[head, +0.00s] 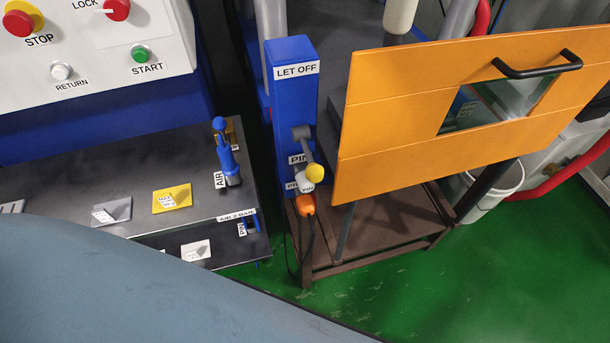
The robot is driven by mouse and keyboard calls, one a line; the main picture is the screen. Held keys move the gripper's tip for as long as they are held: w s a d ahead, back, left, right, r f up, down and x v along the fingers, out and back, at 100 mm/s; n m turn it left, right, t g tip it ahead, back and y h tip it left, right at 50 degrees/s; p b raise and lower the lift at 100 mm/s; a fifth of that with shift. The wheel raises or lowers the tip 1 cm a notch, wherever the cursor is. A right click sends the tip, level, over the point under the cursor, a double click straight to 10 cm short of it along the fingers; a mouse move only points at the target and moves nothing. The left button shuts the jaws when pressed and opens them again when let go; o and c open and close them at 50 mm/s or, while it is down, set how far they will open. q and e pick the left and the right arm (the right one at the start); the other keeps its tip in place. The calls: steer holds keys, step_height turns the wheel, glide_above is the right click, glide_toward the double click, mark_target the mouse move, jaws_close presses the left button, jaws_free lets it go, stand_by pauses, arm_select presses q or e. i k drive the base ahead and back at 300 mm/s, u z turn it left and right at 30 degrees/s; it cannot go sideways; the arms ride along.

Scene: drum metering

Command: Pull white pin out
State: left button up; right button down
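A blue post (292,110) labelled LET OFF stands in the middle of the head view. Low on its front are PIN labels (299,159) and a grey lever (303,137) with a yellow round knob (315,173). A small whitish part (304,184), which looks like the white pin, sits just below and left of the yellow knob. The knob partly covers it, and I cannot tell how deep it is seated. An orange part (305,204) with a dark cable is directly below. Neither of my grippers is in view.
An orange panel (400,120) with a black handle (538,64) stands close right of the post. A grey bench (150,215) with a blue AIR handle (225,150) is at left. A white bucket (490,190) stands behind. Green floor (440,285) is clear at lower right.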

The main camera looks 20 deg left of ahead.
mark_target(304, 186)
steer(key=u, duration=2.95)
steer(key=k, duration=1.4)
steer(key=z, duration=2.15)
